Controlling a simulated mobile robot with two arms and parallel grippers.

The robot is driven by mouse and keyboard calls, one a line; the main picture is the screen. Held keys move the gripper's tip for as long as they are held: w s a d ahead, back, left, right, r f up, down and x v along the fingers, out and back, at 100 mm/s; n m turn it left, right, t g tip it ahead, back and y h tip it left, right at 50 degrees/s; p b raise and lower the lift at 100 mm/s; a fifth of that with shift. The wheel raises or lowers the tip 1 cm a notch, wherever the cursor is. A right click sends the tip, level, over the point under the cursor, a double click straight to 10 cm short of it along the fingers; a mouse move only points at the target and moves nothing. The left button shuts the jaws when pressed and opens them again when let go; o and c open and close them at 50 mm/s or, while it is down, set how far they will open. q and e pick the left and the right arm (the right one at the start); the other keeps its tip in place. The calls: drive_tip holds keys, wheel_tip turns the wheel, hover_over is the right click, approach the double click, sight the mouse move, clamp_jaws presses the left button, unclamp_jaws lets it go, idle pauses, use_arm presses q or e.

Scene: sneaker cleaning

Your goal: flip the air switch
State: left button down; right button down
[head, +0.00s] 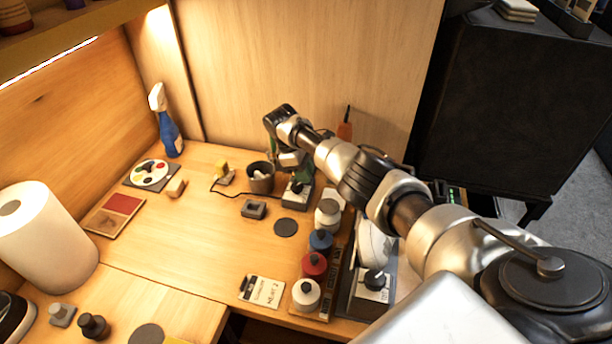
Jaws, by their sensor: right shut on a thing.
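My right arm reaches in from the right over the bench, and its gripper (296,179) points down. It is shut at the black knob of a small grey box (300,196), which looks like the air switch. The fingers are small and partly hidden by the wrist, so the exact grip and the lever's position are hard to tell. A larger grey box with a black knob and a small label (372,293) stands nearer, at the right. My left gripper is not in view.
A dark cup (261,180) stands just left of the gripper. A grey block (254,209) and dark disc (286,227) lie in front. A row of bottles, including a red one (314,266), stands to the right. The bench's middle left is clear.

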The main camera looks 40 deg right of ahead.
drive_tip(key=c, duration=1.3)
unclamp_jaws()
drive_tip(key=v, duration=1.1)
drive_tip(key=shift+f+b, duration=0.1)
drive_tip(key=shift+b, duration=0.3)
